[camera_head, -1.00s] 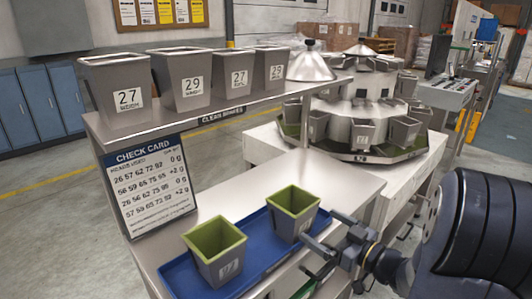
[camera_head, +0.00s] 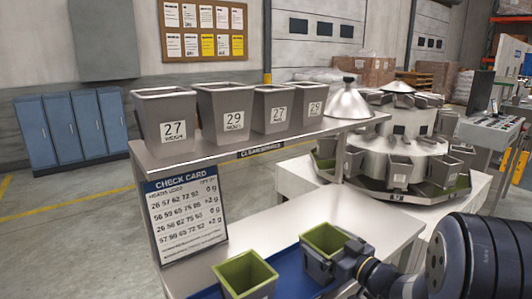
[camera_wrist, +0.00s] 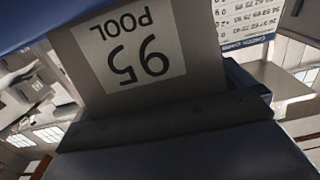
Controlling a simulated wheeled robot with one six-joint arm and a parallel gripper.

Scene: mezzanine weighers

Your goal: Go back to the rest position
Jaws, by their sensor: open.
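My gripper (camera_head: 322,262) is at the lower right of the head view, in front of the right-hand green-lined grey bucket (camera_head: 326,240), and hides its lower part. The jaws are open. Whether they touch the bucket cannot be told. In the wrist view, a grey bucket face (camera_wrist: 195,85) with an upside-down white label "95 POOL" is very close and fills the upper middle. Dark blue surfaces cover the lower part of that view. A second green-lined bucket (camera_head: 245,278) stands to the left, cut off by the picture edge. Both stand on a blue tray (camera_head: 290,268).
A raised shelf (camera_head: 205,152) holds several grey buckets, with labels including "27" (camera_head: 173,130) and "29" (camera_head: 233,121), and a metal cone (camera_head: 348,100). A check card (camera_head: 187,215) hangs below. The multihead weigher (camera_head: 395,145) stands behind at the right. The bench (camera_head: 290,215) behind the tray is clear.

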